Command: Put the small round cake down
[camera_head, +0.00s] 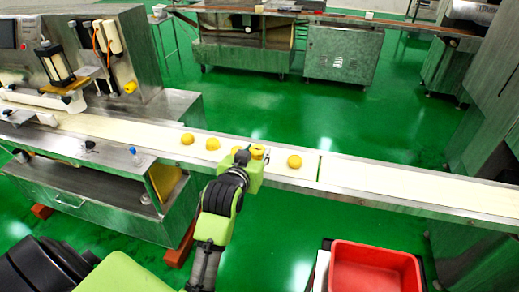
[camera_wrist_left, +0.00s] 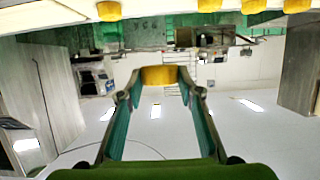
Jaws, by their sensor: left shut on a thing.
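My left gripper (camera_head: 250,158) is over the near edge of the pale conveyor belt (camera_head: 410,183) in the head view. It is shut on a small round yellow cake (camera_head: 258,149). In the left wrist view the held cake (camera_wrist_left: 158,75) sits between the fingertips. The head view does not clearly show whether the held cake touches the belt. My right gripper is not in view.
A red crate (camera_head: 375,245) stands at the lower right. The encrusting machine (camera_head: 85,60) is at the left end of the belt. The belt to the right of the rightmost cake is clear. Metal cabinets (camera_head: 340,55) stand behind on the green floor.

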